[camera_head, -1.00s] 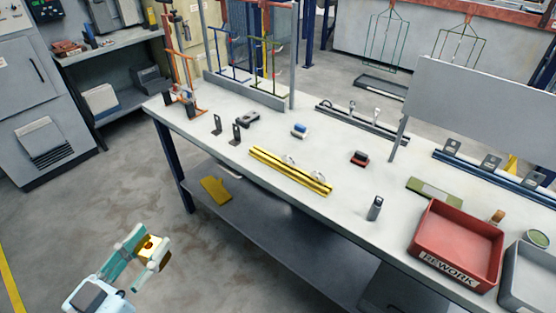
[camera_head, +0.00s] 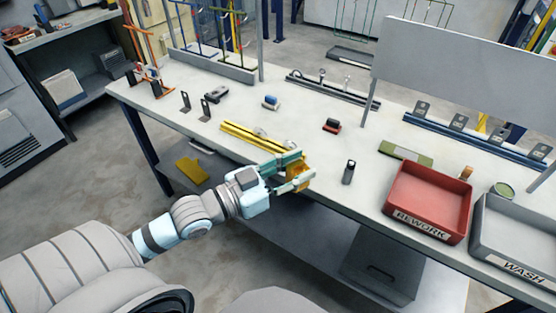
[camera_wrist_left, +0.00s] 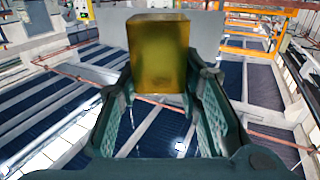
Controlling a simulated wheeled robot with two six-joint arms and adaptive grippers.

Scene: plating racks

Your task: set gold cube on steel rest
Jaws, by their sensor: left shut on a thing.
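My left gripper (camera_head: 293,178) is shut on the gold cube (camera_wrist_left: 158,57), which sits between its green fingers in the left wrist view. A grey, steel-looking rail (camera_head: 340,90) with several upright hooks lies toward the back of the table. I cannot tell for certain that it is the steel rest. My right gripper is not in view.
A red REWORK bin (camera_head: 430,203) and a grey WASH bin (camera_head: 515,235) stand at the right. A small dark upright block (camera_head: 348,172) stands right of the gripper. A blue rail (camera_head: 470,136) with brackets and a white panel (camera_head: 465,70) are behind. The table (camera_head: 300,115) has clear patches between.

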